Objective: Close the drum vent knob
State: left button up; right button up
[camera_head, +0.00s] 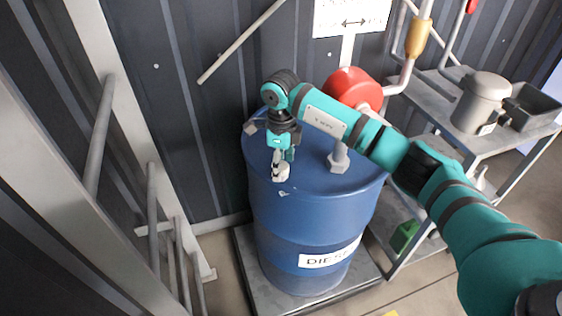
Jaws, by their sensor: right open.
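A blue drum (305,220) with a partly hidden label, perhaps "DIESEL", stands upright on a low grey platform. My right gripper (282,170) points down over the left part of the drum top, its fingers open. A small pale piece shows at the fingertips; I cannot tell whether it is the vent knob or part of the fingers. A grey fitting (338,158) stands up from the drum top to the right of the gripper. Another small grey piece (251,127) shows at the drum's back left rim. My left gripper is out of view.
A red round part (353,89) sits behind my right arm. A grey shelf (441,95) at the right holds a grey canister (482,103) and a tray (533,104). A pale frame with rails (150,210) stands at the left. A dark corrugated wall is behind the drum.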

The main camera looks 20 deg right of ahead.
jog(key=c, duration=1.1)
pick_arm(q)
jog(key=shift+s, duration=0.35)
pick_arm(e)
jog(key=shift+c, duration=0.2)
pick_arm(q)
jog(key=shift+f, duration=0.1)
pick_arm(e)
jog(key=shift+m, duration=0.3)
jog(key=m, duration=0.4)
jog(key=shift+b, duration=0.35)
jog(key=m, duration=0.5)
jog(key=shift+m, duration=0.4)
jog(key=m, duration=0.4)
jog(key=shift+r+m, duration=0.1)
jog(key=shift+m, duration=0.2)
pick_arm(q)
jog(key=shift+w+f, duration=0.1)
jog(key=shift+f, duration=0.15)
pick_arm(e)
jog(key=m, duration=0.4)
jog(key=shift+m, duration=0.4)
